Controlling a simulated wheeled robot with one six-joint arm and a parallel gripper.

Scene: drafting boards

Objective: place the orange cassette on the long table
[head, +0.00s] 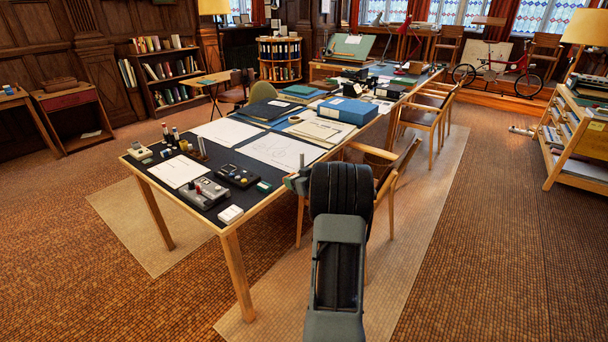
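The long table (232,207) has a dark top and pale wooden legs and runs from the near left to the far right of the head view. My gripper (299,176) shows only as a small grey part beside the table's right edge, mostly behind my dark arm. Its fingers cannot be made out, so I cannot tell whether it is open, shut or holding something. I cannot pick out an orange cassette anywhere in this view; it may be hidden behind my arm or too small to tell.
The table's near end holds grey and black devices (203,193), papers (178,171) and small bottles. Farther back are a blue box (347,110) and folders. Chairs (422,117) line its right side. A shelf unit (577,135) stands far right. Carpet left of the table is open.

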